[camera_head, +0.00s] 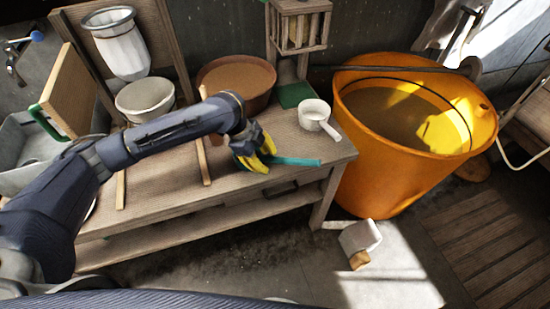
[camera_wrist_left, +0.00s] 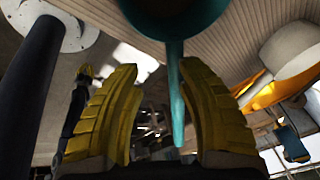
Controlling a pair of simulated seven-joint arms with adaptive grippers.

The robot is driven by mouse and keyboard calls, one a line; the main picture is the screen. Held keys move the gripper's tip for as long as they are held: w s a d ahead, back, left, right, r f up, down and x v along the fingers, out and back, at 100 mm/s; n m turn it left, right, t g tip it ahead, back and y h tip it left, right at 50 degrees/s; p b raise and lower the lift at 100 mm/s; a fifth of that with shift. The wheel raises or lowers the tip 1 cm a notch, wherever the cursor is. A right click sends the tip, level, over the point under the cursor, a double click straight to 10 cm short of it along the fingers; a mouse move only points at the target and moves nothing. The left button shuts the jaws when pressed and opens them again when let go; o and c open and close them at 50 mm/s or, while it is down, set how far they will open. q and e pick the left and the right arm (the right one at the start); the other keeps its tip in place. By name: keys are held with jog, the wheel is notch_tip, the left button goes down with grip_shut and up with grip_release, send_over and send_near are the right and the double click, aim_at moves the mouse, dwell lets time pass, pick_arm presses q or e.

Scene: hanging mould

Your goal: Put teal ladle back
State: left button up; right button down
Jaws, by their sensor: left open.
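The teal ladle (camera_head: 297,161) lies at the front of the wooden bench, its teal handle pointing right in the head view. My left gripper (camera_head: 262,152), with yellow fingers, is at the ladle and partly covers its left part. In the left wrist view my left gripper (camera_wrist_left: 160,115) is open. The ladle's bowl (camera_wrist_left: 172,18) is at the top of that view, and its handle runs down between the spread fingers, nearer the right one. I cannot tell whether a finger touches it.
The wooden bench (camera_head: 170,188) also holds a white ladle (camera_head: 315,113), a brown basin (camera_head: 237,80), a pale bowl (camera_head: 146,100) and a small slatted wooden stand (camera_head: 298,30). A large orange tub (camera_head: 385,175) stands close at the right. A white object (camera_head: 360,237) lies on the floor.

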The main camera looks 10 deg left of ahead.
pick_arm(q)
jog(key=a, duration=0.2)
jog(key=s+a, duration=0.1)
jog(key=a, duration=0.2)
jog(key=s+a, duration=0.1)
jog(key=a, duration=0.1)
jog(key=shift+s+a, duration=0.15)
jog(key=shift+s, duration=0.05)
